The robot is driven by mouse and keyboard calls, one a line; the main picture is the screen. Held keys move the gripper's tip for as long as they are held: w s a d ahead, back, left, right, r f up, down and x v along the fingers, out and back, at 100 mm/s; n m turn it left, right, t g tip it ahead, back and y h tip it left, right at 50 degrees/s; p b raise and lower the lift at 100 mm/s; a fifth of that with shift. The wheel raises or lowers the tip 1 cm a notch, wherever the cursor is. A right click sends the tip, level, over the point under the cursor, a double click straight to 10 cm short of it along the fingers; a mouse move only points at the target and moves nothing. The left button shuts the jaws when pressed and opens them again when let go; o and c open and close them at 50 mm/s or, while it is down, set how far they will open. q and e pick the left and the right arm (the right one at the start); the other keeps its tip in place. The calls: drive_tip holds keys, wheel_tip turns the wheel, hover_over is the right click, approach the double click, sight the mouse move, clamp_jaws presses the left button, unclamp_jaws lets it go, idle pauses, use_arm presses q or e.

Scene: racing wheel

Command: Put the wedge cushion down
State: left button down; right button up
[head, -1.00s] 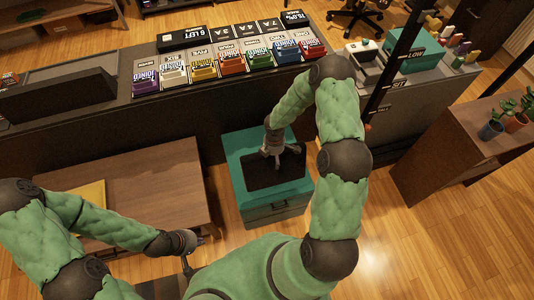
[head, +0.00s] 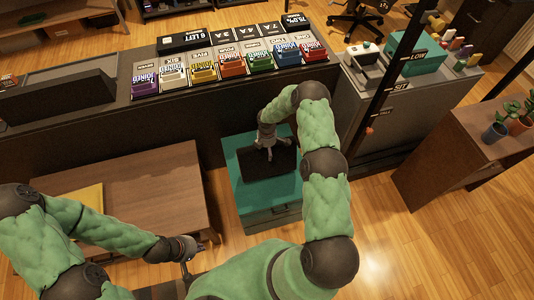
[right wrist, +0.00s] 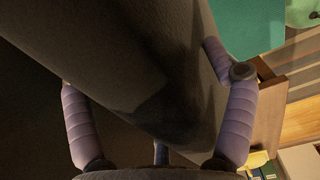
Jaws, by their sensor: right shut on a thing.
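The wedge cushion (head: 285,162) is a dark, nearly black slab in the head view. It shows over the top of the teal cabinet (head: 234,185); whether it touches the top is hard to tell. My right gripper (head: 267,147) is shut on its far part from above.
The brown wooden table (head: 150,200) stands left of the cabinet, with a yellow item (head: 88,197) on it. A grey unit (head: 400,105) and a black post stand to the right.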

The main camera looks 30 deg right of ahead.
wheel_tip(320, 180, down, 3)
drive_tip(key=shift+r+b, duration=0.1)
drive_tip(key=shift+b, duration=0.25)
drive_tip(key=shift+f, duration=0.2)
drive_tip(key=o, duration=1.5)
drive_tip(key=shift+s, duration=0.1)
drive_tip(key=shift+r, duration=0.1)
